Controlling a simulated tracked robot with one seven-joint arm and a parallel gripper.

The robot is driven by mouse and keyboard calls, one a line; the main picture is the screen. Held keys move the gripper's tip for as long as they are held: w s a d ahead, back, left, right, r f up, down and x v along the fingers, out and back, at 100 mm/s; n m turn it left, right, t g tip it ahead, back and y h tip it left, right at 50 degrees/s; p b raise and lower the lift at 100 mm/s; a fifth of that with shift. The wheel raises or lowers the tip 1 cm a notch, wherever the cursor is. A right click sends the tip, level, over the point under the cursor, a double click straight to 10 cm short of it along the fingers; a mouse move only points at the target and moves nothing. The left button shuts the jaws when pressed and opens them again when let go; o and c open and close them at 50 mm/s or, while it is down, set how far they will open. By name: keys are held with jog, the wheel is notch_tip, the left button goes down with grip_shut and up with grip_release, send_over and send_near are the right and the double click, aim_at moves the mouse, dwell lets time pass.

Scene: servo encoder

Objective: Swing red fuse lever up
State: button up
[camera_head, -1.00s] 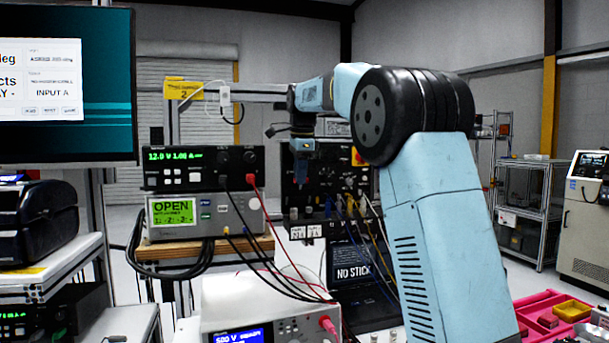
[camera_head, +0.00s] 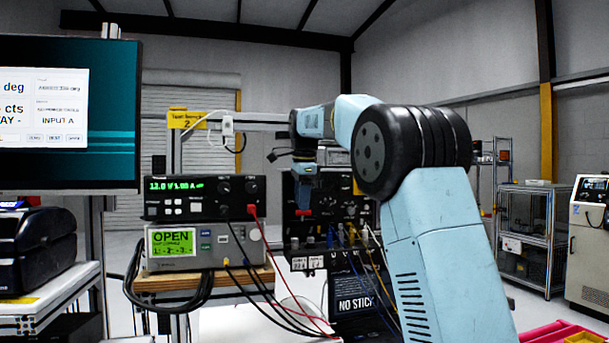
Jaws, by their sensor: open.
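My gripper (camera_head: 303,200) hangs pointing down from the end of my blue arm, in front of the left part of a black panel (camera_head: 345,235). Its fingers are small and dark in this view, and it is open. A small red piece (camera_head: 303,212) shows right at the fingertips against the panel. It looks like the red fuse lever, but its angle is too small to make out. I cannot tell whether the fingers touch it or are just in front of it.
Yellow, blue and other cables (camera_head: 366,238) hang from the panel's lower edge. Left of it, a black power supply (camera_head: 205,197) sits on a grey meter (camera_head: 205,249) with red and black leads. A monitor (camera_head: 110,115) stands far left. My arm hides the panel's right side.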

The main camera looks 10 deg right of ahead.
notch_tip(320, 180, up, 12)
jog(key=s, duration=0.2)
jog(key=shift+f, duration=0.25)
jog(key=shift+d, duration=0.1)
jog(key=shift+s, duration=0.1)
